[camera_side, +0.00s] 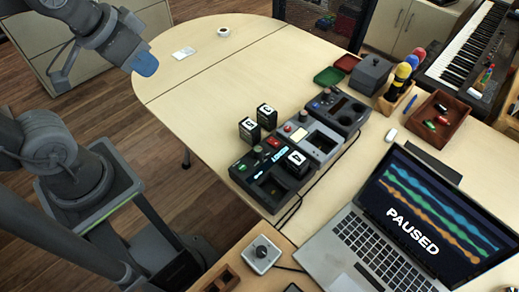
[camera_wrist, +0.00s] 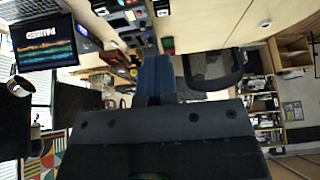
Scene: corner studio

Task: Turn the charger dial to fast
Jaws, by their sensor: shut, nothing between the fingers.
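Three charger units stand in a row on the pale table in the side view: a near dark one (camera_side: 262,193), a grey middle one (camera_side: 318,148) and a far dark one (camera_side: 346,117). Small knobs and coloured marks show on them, but their labels are too small to read. A numbered black battery block (camera_side: 297,164) sits at the near charger. Two more battery blocks (camera_side: 249,131) (camera_side: 267,116) stand behind it. My gripper (camera_side: 145,63), with blue fingertips, is shut and empty, high at the upper left, well apart from the chargers. Its fingers also show in the wrist view (camera_wrist: 156,78).
A laptop (camera_side: 385,225) showing "PAUSED" stands at the front right. A grey box with a round knob (camera_side: 261,253) lies at the front edge. Trays, a wooden box (camera_side: 437,118) and a keyboard (camera_side: 470,50) are at the right. The table's left half is mostly clear.

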